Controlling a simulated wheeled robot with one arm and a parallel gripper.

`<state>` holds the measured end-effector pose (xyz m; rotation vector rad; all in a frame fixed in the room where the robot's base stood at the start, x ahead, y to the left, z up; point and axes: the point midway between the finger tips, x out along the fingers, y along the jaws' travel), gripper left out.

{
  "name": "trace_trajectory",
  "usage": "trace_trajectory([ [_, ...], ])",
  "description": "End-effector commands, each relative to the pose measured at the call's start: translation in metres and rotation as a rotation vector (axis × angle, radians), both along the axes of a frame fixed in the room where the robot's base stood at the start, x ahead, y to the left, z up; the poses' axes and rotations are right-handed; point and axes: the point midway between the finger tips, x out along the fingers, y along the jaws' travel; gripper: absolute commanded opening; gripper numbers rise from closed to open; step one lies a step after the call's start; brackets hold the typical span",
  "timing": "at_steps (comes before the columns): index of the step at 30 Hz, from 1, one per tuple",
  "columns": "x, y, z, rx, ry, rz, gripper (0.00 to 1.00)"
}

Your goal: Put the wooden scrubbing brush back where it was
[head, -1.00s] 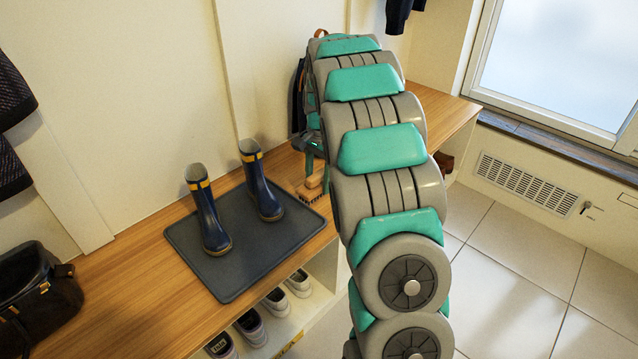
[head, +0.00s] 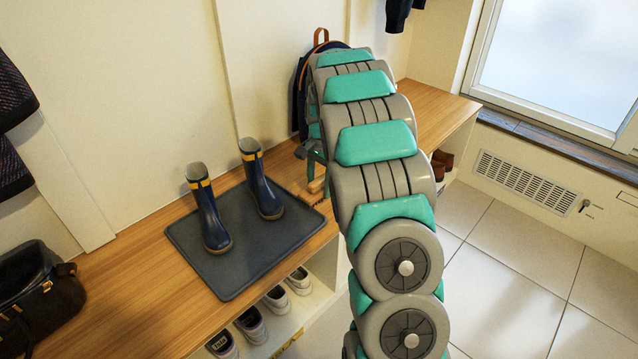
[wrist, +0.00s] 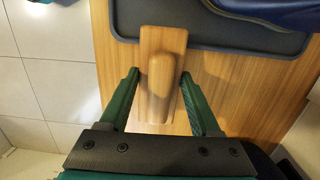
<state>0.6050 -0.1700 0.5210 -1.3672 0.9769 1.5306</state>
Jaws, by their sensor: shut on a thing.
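The wooden scrubbing brush (wrist: 159,62) is a pale wooden block with a rounded raised grip, in the middle of the wrist view. My gripper (wrist: 159,82) is shut on it, one green finger on each side. In the head view the brush (head: 317,187) shows small beside the right corner of the dark boot mat (head: 240,277), partly hidden by my arm. My gripper (head: 312,165) is above it there. In the wrist view the brush's far end overlaps the mat's edge. I cannot tell whether its underside touches the bench.
Blue rain boots (head: 208,212) stand on the mat on the wooden bench (head: 130,290). A dark backpack (head: 299,85) is behind my arm. A black bag (head: 38,295) sits at left. Shoes (head: 250,322) fill cubbies below. Bare bench extends at far right (head: 440,105).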

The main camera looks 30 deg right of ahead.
Motion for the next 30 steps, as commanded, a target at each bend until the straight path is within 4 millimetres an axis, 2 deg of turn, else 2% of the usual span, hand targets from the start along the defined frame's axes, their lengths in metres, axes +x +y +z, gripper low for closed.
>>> trace_trajectory([
  [13, -0.0001, 0.0003, -0.0096, 0.001, 0.0, 0.0, 0.0],
  [14, -0.0001, 0.0003, -0.0096, 0.001, 0.0, 0.0, 0.67],
  [21, 0.0, 0.0002, -0.0095, 0.0, 0.0, 0.0, 0.94],
  [30, 0.0002, 0.0, -0.0069, 0.0, -0.001, 0.0, 0.94],
])
